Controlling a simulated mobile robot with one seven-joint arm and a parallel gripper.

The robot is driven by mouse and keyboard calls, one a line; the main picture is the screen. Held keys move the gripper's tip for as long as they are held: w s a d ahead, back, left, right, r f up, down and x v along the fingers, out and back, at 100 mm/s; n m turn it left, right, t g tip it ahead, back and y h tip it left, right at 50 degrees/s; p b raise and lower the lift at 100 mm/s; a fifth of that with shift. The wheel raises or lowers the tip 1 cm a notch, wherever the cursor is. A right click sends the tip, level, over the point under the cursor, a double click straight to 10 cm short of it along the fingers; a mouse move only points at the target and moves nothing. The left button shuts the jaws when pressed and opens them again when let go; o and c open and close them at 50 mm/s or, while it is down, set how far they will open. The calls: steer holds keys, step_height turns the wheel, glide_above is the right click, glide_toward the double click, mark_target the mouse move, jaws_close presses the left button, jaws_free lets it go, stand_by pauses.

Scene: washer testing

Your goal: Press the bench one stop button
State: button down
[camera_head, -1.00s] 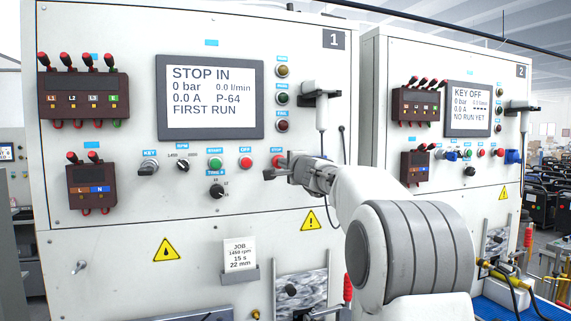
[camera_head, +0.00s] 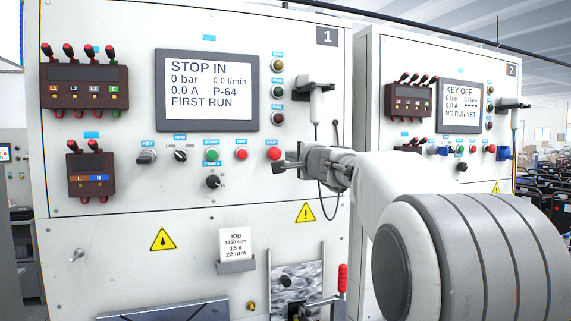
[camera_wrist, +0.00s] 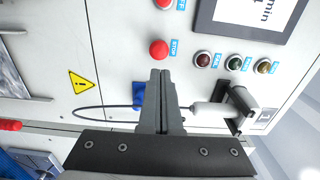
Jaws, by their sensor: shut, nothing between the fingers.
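The bench one stop button (camera_head: 274,154) is a round red button under a blue label, at the right end of the row of controls on the panel marked 1. In the wrist view the red stop button (camera_wrist: 159,49) sits just beyond the fingertips, beside its STOP label. My gripper (camera_head: 279,168) is shut and empty, its tips just below the button in the head view. In the wrist view the closed fingers (camera_wrist: 160,73) point at the button with a small visible gap. Contact does not show. The bench one screen (camera_head: 207,90) reads STOP IN, 0 bar, FIRST RUN.
Another red button (camera_head: 241,154), a green start button (camera_head: 211,155) and a dark knob (camera_head: 213,182) are close left of the stop button. A handheld device (camera_head: 316,100) hangs above right, with a cable loop (camera_head: 330,208) below. Bench two (camera_head: 440,60) stands right.

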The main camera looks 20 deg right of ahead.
steer(key=shift+s+b, duration=0.4)
steer(key=shift+s, duration=1.45)
